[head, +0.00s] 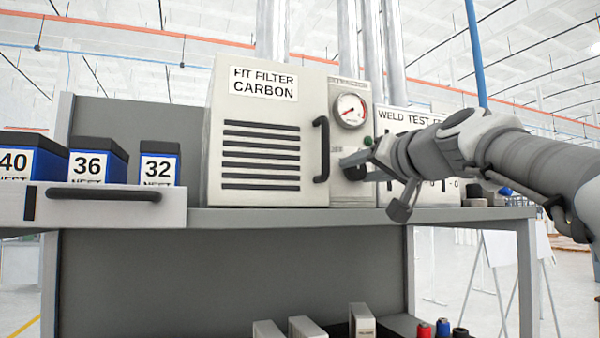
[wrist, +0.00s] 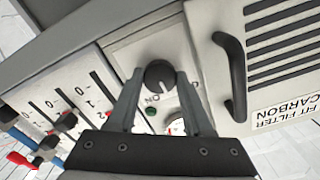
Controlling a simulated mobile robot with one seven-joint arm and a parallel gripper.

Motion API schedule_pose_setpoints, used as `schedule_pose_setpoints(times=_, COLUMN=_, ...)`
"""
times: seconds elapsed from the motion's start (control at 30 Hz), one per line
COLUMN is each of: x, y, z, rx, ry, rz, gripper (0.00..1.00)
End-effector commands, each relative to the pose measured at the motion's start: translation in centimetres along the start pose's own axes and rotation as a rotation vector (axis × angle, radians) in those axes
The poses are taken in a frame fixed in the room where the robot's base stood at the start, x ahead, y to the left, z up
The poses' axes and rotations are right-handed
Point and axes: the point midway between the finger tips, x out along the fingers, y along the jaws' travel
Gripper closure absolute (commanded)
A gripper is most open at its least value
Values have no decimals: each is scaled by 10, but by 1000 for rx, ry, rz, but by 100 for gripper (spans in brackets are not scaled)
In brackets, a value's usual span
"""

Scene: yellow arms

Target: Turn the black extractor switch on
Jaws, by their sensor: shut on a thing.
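The black extractor switch (wrist: 159,74) is a round knob on the pale control panel of the extractor cabinet. An "ON" label and a green lamp (wrist: 151,112) show beside it in the wrist view. My gripper (wrist: 160,82) has one finger on each side of the knob and is shut on it. In the head view, my gripper (head: 352,168) reaches in from the right to the panel below the gauge, and its fingers largely hide the knob. The cabinet (head: 215,150) carries a "FIT FILTER CARBON" label. I cannot tell the knob's exact setting.
A black door handle (head: 321,150) stands out just left of the knob. A round gauge (head: 350,110) sits above my gripper. A "WELD TEST" panel (head: 393,120) with sliders adjoins at right. Blue boxes (head: 97,160) stand at left, and a shelf edge (head: 300,217) runs below.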

Motion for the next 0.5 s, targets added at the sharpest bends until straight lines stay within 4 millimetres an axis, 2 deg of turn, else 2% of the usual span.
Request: schedule_pose_setpoints(times=0.5, x=0, y=-1, z=0, rx=485, ry=-3, rz=0, gripper=100)
